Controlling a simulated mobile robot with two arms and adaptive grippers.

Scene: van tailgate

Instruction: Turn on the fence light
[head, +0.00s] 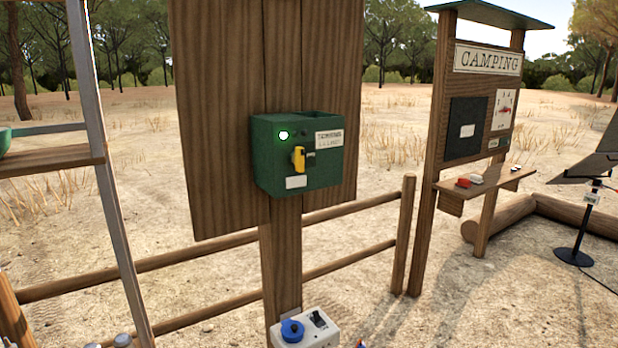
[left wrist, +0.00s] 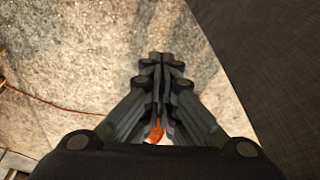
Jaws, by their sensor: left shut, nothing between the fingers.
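A green box (head: 263,160) is fixed to the wooden board on a post in the head view. I cannot tell whether the fence light is this lamp. Below, a light grey box (head: 322,326) carries a blue round cap (head: 292,331) and a black switch (head: 320,319). My left gripper (left wrist: 162,62) is shut and empty above sandy ground in the left wrist view. Neither gripper shows in the head view.
A wooden rail fence (head: 200,250) runs behind the post. A camping notice board (head: 488,60) with a small shelf (head: 490,188) stands at the right. A metal upright (head: 106,190) stands at the left. A dark surface (left wrist: 275,60) fills the wrist view's right side.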

